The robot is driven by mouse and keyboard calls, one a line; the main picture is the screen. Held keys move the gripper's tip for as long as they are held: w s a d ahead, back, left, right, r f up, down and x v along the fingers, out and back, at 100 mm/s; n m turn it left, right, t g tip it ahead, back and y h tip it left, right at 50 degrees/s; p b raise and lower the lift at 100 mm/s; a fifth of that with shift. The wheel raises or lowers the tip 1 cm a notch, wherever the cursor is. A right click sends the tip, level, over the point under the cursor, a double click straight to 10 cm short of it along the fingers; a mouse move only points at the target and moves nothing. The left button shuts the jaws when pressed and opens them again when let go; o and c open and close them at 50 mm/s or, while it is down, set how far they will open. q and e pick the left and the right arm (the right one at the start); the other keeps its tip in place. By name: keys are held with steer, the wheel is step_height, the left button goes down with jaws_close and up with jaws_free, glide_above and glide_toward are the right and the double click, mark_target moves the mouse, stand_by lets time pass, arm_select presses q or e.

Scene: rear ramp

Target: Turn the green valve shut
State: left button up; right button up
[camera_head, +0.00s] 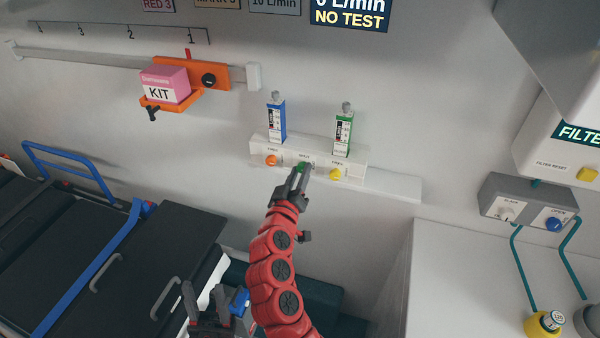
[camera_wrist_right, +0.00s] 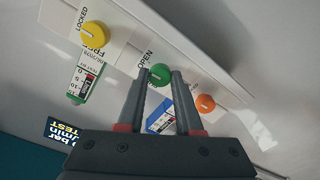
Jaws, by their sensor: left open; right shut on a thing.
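The green valve (camera_head: 300,167) is a small round knob in the middle of the white wall panel (camera_head: 262,149), between an orange knob (camera_head: 272,160) and a yellow knob (camera_head: 336,174). In the right wrist view the green valve (camera_wrist_right: 159,72) sits between the two fingertips of my right gripper (camera_wrist_right: 162,78), with the word OPEN beside it. My right gripper (camera_head: 301,174) is shut on the valve in the head view and partly covers it. My left gripper (camera_head: 205,291) is open and low, near the stretcher, away from the panel.
Two flow gauges, blue (camera_head: 276,118) and green (camera_head: 343,132), rise above the panel. A pink KIT box (camera_head: 166,84) sits on an orange rail holder at left. A black stretcher (camera_head: 150,262) lies lower left. A grey box with hoses (camera_head: 528,203) is at right.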

jaws_close()
steer(key=shift+n, duration=0.3)
steer(key=n+p, duration=0.2)
steer(key=n, duration=0.1)
steer(key=shift+a+r+n, duration=0.1)
steer(key=shift+r+n, duration=0.05)
steer(key=shift+n, duration=0.15)
steer(key=n+p, duration=0.1)
steer(key=n, duration=0.1)
steer(key=shift+n, duration=0.3)
steer(key=n+p, duration=0.1)
steer(key=n, duration=0.1)
steer(key=n+p, duration=0.2)
steer(key=n, duration=0.1)
steer(key=shift+g+h, duration=0.3)
steer(key=shift+n+p, duration=0.75)
steer(key=shift+n, duration=0.45)
steer(key=shift+f+n+p, duration=0.2)
steer(key=shift+n+p, duration=0.35)
steer(key=shift+n, duration=0.45)
